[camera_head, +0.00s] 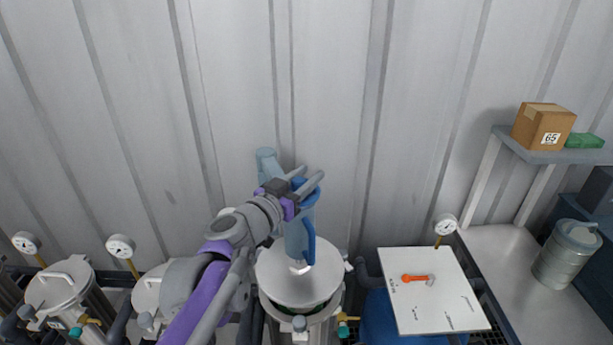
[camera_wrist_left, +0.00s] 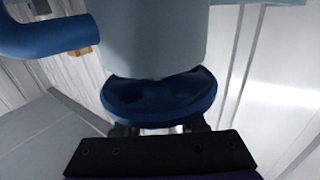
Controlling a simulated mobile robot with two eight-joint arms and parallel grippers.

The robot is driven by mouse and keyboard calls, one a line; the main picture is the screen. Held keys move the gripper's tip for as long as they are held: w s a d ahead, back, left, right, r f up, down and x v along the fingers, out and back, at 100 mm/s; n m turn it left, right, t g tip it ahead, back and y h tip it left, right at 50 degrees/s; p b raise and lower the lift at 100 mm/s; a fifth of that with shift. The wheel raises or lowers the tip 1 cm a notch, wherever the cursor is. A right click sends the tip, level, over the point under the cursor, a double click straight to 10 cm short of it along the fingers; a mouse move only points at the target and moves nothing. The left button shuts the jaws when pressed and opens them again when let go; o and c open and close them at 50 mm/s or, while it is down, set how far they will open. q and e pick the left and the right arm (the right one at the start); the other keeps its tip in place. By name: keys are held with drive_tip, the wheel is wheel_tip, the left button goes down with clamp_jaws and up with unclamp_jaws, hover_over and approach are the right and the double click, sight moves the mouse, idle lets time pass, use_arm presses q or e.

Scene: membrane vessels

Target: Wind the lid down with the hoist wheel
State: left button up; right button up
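The blue hoist (camera_head: 300,235) stands at the middle of the head view, over a round silver lid (camera_head: 278,272). The lid sits above a vessel (camera_head: 302,318), with a dark and green band showing in the gap. The dark blue hoist wheel (camera_head: 305,187) is at the top of the hoist; it also fills the middle of the left wrist view (camera_wrist_left: 160,98). My left gripper (camera_head: 310,174) is at the wheel, its two grey fingers apart on either side of it. Whether they press on it is hidden. My right gripper is not in view.
Closed vessels (camera_head: 60,284) with gauges (camera_head: 120,247) stand at the left. A white board (camera_head: 440,300) with an orange-handled part (camera_head: 415,278) lies at the right. A shelf (camera_head: 560,156) holds a cardboard box (camera_head: 541,127). A metal canister (camera_head: 566,256) stands on the right bench (camera_head: 510,283).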

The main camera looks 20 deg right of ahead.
use_arm(q)
clamp_jaws()
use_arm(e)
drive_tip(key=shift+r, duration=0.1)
